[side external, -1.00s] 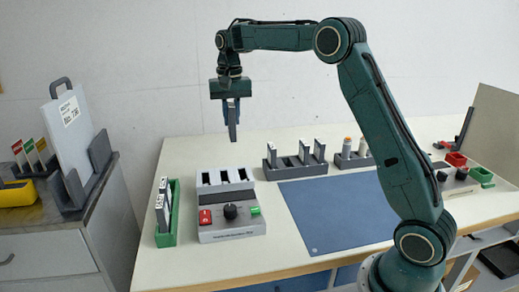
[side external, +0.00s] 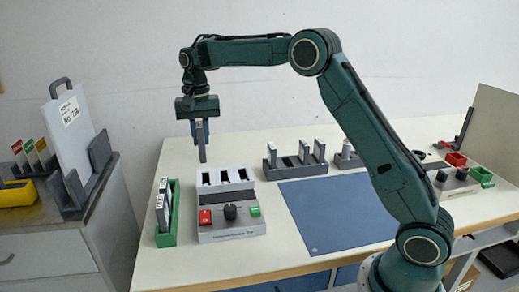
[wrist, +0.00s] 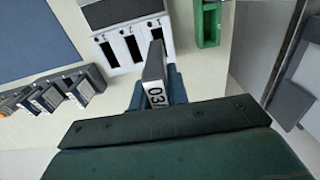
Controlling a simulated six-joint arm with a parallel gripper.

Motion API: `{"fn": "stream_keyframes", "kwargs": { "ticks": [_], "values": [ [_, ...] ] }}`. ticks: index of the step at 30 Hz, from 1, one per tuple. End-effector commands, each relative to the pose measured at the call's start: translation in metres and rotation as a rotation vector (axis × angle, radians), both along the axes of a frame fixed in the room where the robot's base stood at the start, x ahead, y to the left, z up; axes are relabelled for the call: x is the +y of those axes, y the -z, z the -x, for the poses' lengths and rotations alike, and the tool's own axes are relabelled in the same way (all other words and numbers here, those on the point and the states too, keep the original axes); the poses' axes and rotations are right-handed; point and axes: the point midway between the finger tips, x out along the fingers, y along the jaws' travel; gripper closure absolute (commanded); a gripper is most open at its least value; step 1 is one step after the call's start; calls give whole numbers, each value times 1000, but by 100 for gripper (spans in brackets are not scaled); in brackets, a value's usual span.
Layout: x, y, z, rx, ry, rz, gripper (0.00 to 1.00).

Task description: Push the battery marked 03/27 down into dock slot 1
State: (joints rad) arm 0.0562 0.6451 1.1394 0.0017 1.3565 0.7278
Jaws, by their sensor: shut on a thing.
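My gripper (side external: 200,132) is shut on a slim dark grey battery (side external: 202,154) and holds it roughly upright. In the wrist view the battery (wrist: 153,68) has a white label on which "03" can be read; the rest is cut off. The grey dock (side external: 231,225) has open slots in its top. The battery's lower end is above the dock, near its left slot (side external: 205,179) in the side view. In the wrist view it overlaps the right-hand slot. A gap shows below the battery, so it is not in a slot. Exact alignment cannot be told.
A green holder (side external: 173,239) with batteries stands left of the dock. A dark rack (side external: 283,172) with several batteries stands to the right. The blue mat (side external: 335,215) is clear. The dock front carries a red switch, a black knob and a green button.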

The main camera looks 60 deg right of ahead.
Motion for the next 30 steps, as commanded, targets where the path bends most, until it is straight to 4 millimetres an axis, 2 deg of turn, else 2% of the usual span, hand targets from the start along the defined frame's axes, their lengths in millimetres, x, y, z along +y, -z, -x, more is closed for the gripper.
{"fn": "stream_keyframes", "kwargs": {
  "ticks": [20, 30],
  "values": [
    [0, 45, 0, 1, 0, 0, 100],
    [0, 49, 0, 0, 0, 0, 100]
  ]
}}
